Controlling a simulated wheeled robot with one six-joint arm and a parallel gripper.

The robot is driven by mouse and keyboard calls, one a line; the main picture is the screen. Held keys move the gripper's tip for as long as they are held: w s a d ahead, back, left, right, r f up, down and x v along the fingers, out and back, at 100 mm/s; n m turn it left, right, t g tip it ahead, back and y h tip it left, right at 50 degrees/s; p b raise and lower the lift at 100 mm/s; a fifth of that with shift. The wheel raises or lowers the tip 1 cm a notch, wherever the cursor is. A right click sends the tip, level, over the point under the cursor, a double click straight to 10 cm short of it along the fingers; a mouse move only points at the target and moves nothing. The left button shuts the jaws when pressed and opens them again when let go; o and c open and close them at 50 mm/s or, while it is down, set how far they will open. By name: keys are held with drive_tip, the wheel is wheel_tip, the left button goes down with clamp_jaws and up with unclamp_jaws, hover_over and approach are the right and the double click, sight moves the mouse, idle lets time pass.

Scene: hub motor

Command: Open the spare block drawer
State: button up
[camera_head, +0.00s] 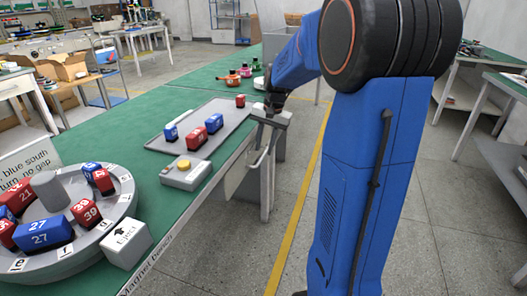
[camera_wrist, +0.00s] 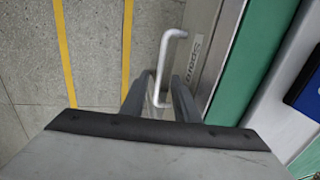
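The spare block drawer (camera_wrist: 203,45) shows its grey front with partly readable lettering in the wrist view, beneath the green bench top. Its pale bar handle (camera_wrist: 163,62) stands out from that front. My gripper (camera_wrist: 160,88) is open, with one finger on each side of the handle's near end. I cannot tell whether either finger touches it. In the head view, my gripper (camera_head: 262,146) points down beside the bench's right edge.
On the green bench (camera_head: 118,135) are a grey tray (camera_head: 222,140) with red and blue blocks, a yellow-button box (camera_head: 186,174) and a round turntable (camera_head: 75,255) with numbered blocks. Floor with a yellow line (camera_head: 296,220) lies open to the right of the bench.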

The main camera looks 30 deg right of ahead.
drive_tip(key=shift+w+a+f, duration=0.1)
drive_tip(key=shift+f, duration=0.5)
drive_tip(key=shift+w+a+f, duration=0.1)
drive_tip(key=shift+f, duration=0.5)
drive_tip(key=shift+c, duration=0.3)
clamp_jaws()
drive_tip(key=s+d, duration=1.5)
drive_tip(key=s, duration=0.4)
drive_tip(key=shift+s+d, duration=0.25)
drive_tip(key=shift+s, duration=0.1)
drive_tip(key=shift+o, duration=0.3)
unclamp_jaws()
wheel_tip(320, 180, up, 17)
drive_tip(key=s+d, duration=0.2)
drive_tip(key=shift+s, duration=0.3)
